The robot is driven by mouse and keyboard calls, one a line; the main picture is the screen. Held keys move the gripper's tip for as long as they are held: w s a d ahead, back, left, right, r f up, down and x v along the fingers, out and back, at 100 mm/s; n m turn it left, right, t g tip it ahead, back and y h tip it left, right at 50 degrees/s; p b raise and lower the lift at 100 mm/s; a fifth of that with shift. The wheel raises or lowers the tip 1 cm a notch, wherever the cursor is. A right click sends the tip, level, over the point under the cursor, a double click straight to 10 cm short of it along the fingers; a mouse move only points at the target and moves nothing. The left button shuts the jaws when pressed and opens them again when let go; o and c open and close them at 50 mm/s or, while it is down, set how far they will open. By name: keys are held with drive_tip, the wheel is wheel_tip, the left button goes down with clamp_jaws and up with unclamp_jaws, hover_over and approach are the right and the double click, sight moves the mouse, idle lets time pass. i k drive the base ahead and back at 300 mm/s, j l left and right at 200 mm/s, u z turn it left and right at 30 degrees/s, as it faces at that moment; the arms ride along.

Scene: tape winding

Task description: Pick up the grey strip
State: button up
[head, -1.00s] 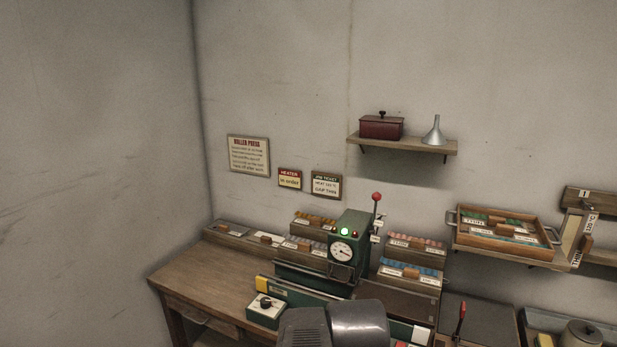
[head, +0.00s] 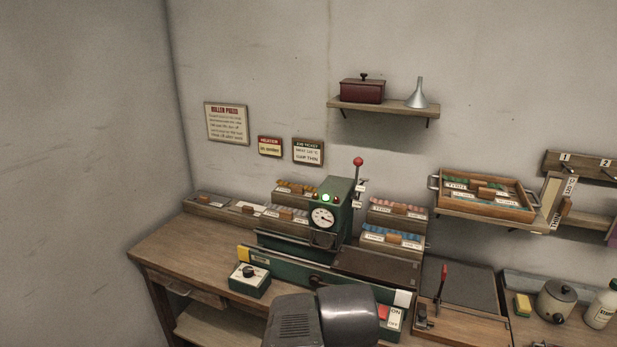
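I cannot make out a separate grey strip in the head view. Small wooden sorting boxes with coloured strips stand at the back of the bench, including a leftmost box (head: 208,205), whose contents look dull and are too small to tell. A green roller press (head: 333,203) with a dial, a lit green lamp and a red-knobbed lever stands among them. My gripper is not in view; only a dark grey part of my arm shows at the bottom centre, in front of the bench.
The wooden bench (head: 185,246) has bare room at its left. A green control box (head: 250,280) stands near its front. A wooden tray (head: 487,213) is at the right, below and right of a wall shelf (head: 385,108). A pot (head: 555,300) stands far right.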

sight(291, 215)
drive_tip(key=i+j+z, duration=0.2)
drive_tip(key=j, duration=0.25)
drive_tip(key=i+j+z, duration=0.2)
drive_tip(key=j, duration=0.2)
drive_tip(key=j+z, duration=0.2)
drive_tip(key=j, duration=0.25)
drive_tip(key=i+j+z, duration=0.2)
drive_tip(key=j, duration=0.3)
drive_tip(key=k, duration=0.1)
